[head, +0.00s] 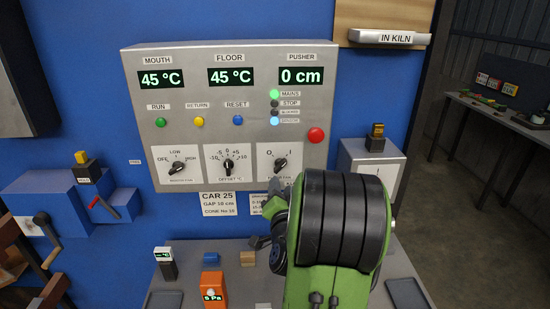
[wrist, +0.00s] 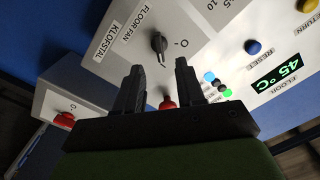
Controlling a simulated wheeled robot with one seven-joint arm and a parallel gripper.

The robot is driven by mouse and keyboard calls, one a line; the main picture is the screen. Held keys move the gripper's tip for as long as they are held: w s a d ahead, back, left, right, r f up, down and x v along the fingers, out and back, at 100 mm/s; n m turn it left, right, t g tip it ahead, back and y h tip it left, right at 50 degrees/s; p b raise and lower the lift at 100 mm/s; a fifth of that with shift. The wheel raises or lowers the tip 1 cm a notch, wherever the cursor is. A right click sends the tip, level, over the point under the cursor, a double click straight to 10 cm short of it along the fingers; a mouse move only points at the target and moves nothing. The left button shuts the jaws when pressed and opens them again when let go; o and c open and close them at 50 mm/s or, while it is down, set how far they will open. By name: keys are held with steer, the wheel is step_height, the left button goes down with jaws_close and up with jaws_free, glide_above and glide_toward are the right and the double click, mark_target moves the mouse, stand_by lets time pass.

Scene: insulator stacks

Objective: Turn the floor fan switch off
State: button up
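The floor fan switch (head: 281,163) is a black rotary knob on a white plate at the lower right of the grey control panel (head: 222,178). Its pointer leans toward the I mark, away from O. The knob appears ahead of the fingertips; I see no contact. In the head view my green and black arm hides most of the gripper.
A red button (head: 316,134) is to the right of the knob. The offset knob (head: 228,166) and mouth fan knob (head: 177,167) are to the left. Below, the grey bench holds an orange gauge (head: 212,285) and small blocks. A grey box (head: 358,160) stands right of the panel.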

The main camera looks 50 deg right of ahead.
mark_target(280, 169)
steer(key=p+x, duration=0.3)
steer(key=x, duration=0.1)
steer(key=p+x, duration=0.2)
steer(key=x, duration=0.1)
steer(key=shift+d+r+p, duration=0.2)
steer(key=shift+r+p, duration=0.1)
steer(key=shift+w+d+f, duration=0.1)
steer(key=shift+w+d, duration=0.1)
steer(key=shift+d, duration=0.2)
steer(key=shift+f, duration=0.1)
steer(key=shift+c, duration=0.4)
jaws_close()
